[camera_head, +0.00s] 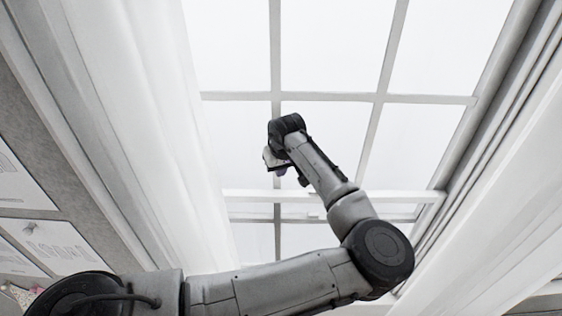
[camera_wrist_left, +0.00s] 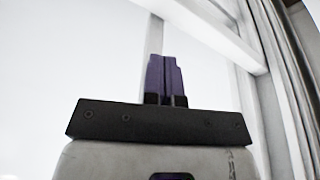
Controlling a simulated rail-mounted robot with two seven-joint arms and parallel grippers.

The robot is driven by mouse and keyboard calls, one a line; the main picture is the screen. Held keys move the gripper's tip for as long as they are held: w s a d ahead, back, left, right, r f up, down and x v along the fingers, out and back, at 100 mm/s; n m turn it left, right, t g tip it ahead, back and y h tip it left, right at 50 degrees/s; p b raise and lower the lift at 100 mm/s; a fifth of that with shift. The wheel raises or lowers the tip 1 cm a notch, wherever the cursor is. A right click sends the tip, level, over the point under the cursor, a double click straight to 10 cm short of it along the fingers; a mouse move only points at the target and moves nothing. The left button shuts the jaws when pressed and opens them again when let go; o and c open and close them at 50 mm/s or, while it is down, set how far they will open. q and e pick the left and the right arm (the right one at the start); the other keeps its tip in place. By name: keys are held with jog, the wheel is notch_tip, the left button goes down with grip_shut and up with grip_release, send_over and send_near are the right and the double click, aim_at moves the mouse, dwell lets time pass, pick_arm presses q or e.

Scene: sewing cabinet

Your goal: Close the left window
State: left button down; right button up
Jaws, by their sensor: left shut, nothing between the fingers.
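The window (camera_head: 330,97) is a tall white-framed grid of bright panes, filling the middle of the head view. A thicker white horizontal rail (camera_head: 400,196) crosses its lower part, with a thinner bar just below. My left gripper (camera_head: 280,172) is in front of the panes, slightly above this rail and left of the window's middle. In the left wrist view its purple fingers (camera_wrist_left: 165,77) are together and hold nothing. Behind them are a white vertical bar and a slanting white frame piece (camera_wrist_left: 215,35). Whether the fingertips touch the window is unclear. My right gripper is out of view.
A white curtain (camera_head: 150,110) hangs left of the window, and another pale curtain (camera_head: 500,240) is at the right. Papers (camera_head: 55,245) are on the wall at lower left. My left arm crosses the bottom of the head view and hides part of the window's lower area.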

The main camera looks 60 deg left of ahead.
aim_at(277, 191)
pick_arm(q)
jog(key=x, duration=0.4)
jog(key=p+x, duration=0.1)
jog(key=x, duration=0.1)
jog(key=shift+d+f, duration=0.25)
jog(key=shift+d, duration=0.05)
jog(key=shift+f, duration=0.8)
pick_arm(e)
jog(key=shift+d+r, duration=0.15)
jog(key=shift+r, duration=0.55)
